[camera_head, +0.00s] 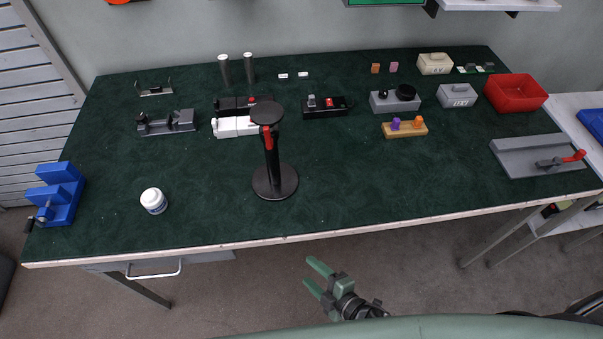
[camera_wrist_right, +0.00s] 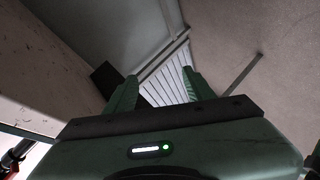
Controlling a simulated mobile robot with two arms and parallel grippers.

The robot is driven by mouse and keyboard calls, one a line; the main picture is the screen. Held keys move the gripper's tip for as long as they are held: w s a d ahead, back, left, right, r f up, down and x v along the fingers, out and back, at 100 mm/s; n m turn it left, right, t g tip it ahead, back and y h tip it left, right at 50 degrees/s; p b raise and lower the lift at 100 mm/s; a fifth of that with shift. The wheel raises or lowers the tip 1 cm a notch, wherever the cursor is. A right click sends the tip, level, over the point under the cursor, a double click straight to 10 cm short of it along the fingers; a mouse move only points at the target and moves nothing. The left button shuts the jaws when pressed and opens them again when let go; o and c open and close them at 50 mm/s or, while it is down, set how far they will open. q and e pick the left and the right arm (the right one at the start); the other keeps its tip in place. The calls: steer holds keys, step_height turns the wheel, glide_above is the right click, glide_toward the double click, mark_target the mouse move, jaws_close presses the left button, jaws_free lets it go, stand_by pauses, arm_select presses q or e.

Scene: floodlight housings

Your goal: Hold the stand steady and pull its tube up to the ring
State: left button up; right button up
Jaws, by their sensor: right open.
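The stand is black and upright on the green table, with a round base (camera_head: 275,184), a column and a round top plate (camera_head: 267,112). A red part (camera_head: 268,138) shows on its column just below the top. I cannot make out the ring as a separate part. My right gripper (camera_head: 312,272) is open and empty, in front of the table's front edge and well apart from the stand. In the right wrist view its two green fingers (camera_wrist_right: 160,88) stand apart with nothing between them. My left gripper is not in view.
A white jar (camera_head: 154,201) stands left of the stand. Black and white fixtures (camera_head: 237,126) lie close behind it. A blue vise (camera_head: 58,195) is at the left edge, a red bin (camera_head: 516,92) at the right.

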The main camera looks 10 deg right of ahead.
steer(key=s+a+r+n+y, duration=0.1)
steer(key=a+r+n+y, duration=0.2)
steer(key=a+r+n, duration=0.45)
steer(key=a+r+n+y, duration=0.3)
steer(key=r+n+y, duration=0.1)
steer(key=r, duration=0.7)
steer(key=n+t+h, duration=0.2)
steer(key=n, duration=1.2)
glide_toward(272, 158)
steer(key=w+f, duration=0.1)
steer(key=w, duration=0.1)
steer(key=x, duration=1.2)
steer(key=shift+w+a, duration=0.15)
steer(key=shift+a, duration=0.15)
steer(key=shift+r, duration=0.1)
steer(key=c, duration=0.3)
jaws_close()
